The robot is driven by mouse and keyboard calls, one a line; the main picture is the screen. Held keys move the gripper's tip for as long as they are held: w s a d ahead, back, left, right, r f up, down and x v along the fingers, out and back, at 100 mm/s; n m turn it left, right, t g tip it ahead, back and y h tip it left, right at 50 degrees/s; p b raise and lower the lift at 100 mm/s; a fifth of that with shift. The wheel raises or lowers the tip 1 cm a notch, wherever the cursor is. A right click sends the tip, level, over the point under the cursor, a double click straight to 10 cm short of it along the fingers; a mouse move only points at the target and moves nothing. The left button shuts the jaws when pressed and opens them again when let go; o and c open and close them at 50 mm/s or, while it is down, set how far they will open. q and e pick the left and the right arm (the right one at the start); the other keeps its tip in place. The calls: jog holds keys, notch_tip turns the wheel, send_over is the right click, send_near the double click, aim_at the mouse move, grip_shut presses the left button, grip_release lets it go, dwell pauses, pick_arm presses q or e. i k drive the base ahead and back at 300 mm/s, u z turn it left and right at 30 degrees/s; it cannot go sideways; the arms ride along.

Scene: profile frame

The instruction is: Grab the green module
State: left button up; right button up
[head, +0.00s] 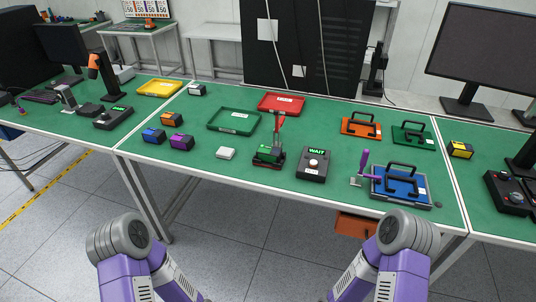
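A green block (265,153), which looks like the green module, sits in a dark fixture near the middle of the bench in the head view. A red upright lever (280,126) rises beside it. I cannot tell whether the lever's clamp presses on the block. Neither of my grippers is in view. Only purple and grey parts of my two arms show at the bottom of the picture, in front of the bench edge.
The green-topped bench holds a black WAIT box (313,165), a white block (225,153), a purple block (181,142), a blue block (153,136), a green tray (233,121), a red tray (281,103) and a blue handled plate (401,186) with a purple-handled clamp (363,165).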

aim_at(268, 153)
jog(key=u, duration=0.1)
jog(key=i, duration=0.85)
jog(key=z, duration=0.4)
jog(key=k, duration=0.4)
jog(key=u, duration=0.85)
